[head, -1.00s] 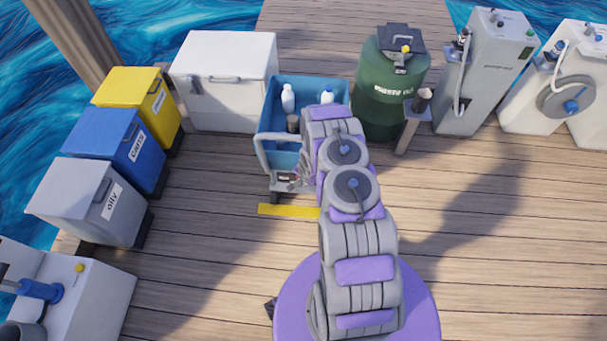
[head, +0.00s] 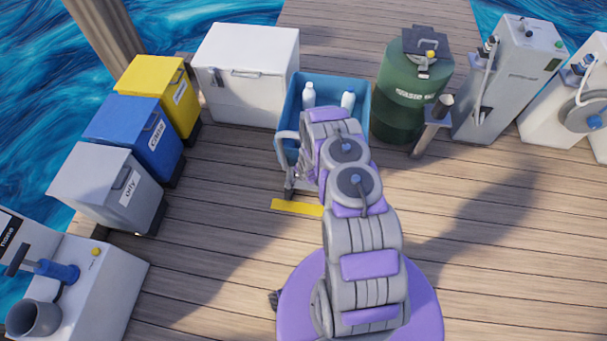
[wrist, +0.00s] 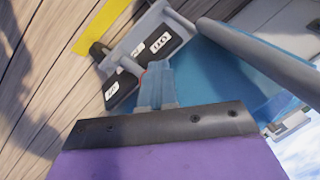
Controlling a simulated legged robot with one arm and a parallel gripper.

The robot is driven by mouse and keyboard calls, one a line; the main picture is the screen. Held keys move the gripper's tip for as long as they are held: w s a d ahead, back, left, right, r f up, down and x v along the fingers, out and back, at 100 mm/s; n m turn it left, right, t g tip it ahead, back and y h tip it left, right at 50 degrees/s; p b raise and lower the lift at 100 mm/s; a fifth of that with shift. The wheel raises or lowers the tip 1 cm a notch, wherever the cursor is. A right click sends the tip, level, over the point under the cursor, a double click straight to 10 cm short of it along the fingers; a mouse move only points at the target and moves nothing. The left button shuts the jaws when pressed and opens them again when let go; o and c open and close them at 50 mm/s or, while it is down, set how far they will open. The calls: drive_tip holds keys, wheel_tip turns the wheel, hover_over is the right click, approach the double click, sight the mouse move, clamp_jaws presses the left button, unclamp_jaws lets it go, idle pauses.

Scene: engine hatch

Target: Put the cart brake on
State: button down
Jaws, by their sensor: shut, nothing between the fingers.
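The blue cart (head: 358,110) holds white bottles and has a grey push handle (head: 284,150). Its handle also shows as a thick grey bar in the wrist view (wrist: 262,58). In the wrist view a dark brake plate (wrist: 178,38) with white labels sits at the cart's end; one label appears to read "on", upside down. A grey lever piece with a black end (wrist: 98,50) lies across the plate. My gripper (wrist: 157,72) is shut and empty, its fingertips close beside the plate; contact cannot be told. In the head view my arm hides most of the gripper.
A yellow strip (head: 297,207) lies on the deck by the cart. A white chest (head: 245,75) stands behind left, a green waste drum (head: 405,105) to the right. Yellow, blue and grey bins (head: 105,185) line the left. Open deck lies front left and right.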

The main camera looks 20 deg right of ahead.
drive_tip(key=shift+d+r+p, duration=0.1)
drive_tip(key=shift+r+p, duration=0.2)
drive_tip(key=shift+r, duration=0.45)
drive_tip(key=s+a+r+p, duration=0.1)
drive_tip(key=s+r, duration=0.1)
drive_tip(key=r, duration=0.4)
drive_tip(key=s+a+r+p, duration=0.2)
drive_tip(key=r, duration=0.4)
drive_tip(key=shift+s+a, duration=0.3)
drive_tip(key=shift+d, duration=0.15)
drive_tip(key=shift+a, duration=0.2)
